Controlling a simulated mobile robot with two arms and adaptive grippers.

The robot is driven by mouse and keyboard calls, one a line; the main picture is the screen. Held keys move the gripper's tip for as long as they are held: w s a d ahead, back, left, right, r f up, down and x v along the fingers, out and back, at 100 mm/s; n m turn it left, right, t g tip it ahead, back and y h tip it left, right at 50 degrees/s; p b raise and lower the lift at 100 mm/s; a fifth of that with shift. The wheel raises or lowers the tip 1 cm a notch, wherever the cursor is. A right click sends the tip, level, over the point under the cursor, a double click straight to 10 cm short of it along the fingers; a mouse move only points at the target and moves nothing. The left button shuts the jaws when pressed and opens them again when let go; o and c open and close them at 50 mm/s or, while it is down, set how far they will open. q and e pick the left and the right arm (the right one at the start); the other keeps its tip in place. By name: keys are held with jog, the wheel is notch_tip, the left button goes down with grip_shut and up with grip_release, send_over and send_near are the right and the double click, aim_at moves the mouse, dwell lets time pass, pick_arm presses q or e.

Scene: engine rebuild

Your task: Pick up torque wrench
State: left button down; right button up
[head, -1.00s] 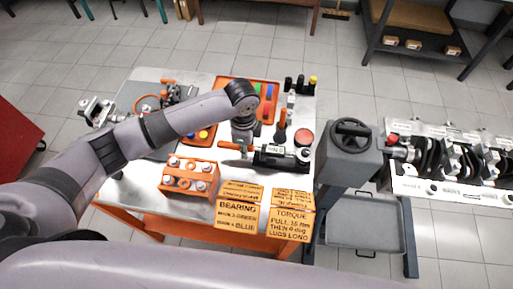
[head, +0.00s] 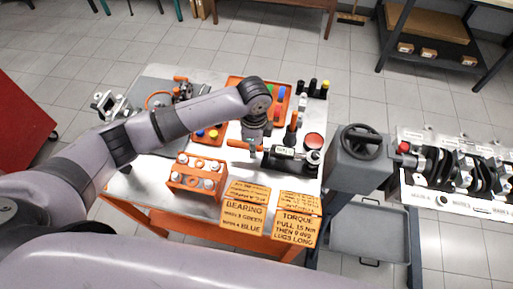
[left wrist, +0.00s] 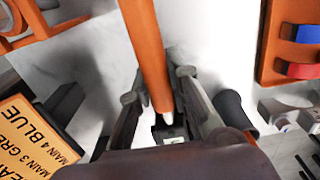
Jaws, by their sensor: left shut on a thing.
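The torque wrench (head: 237,144) lies across the right part of the workbench top, its orange handle to the left and its dark, white-labelled body to the right. My left gripper (head: 252,143) points down over it from above and hides part of the handle. In the left wrist view, the orange handle (left wrist: 150,50) runs between the two fingers of the left gripper (left wrist: 163,95), which is shut on it. I cannot tell whether the wrench is clear of the bench. My right gripper is in neither view.
An orange block (head: 197,174) and yellow signs (head: 243,216) stand along the front. An orange tray (head: 233,82) with coloured pieces is behind. A red-topped round item (head: 314,140) and an upright orange-handled tool (head: 291,138) are close to the wrench. A handwheel stand (head: 358,150) is to the right.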

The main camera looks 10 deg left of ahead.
pick_arm(q)
notch_tip(320, 180, up, 19)
jog(key=b, duration=0.1)
jog(key=shift+r+b, duration=0.15)
jog(key=shift+b, duration=0.2)
jog(key=c, duration=2)
grip_release()
grip_shut()
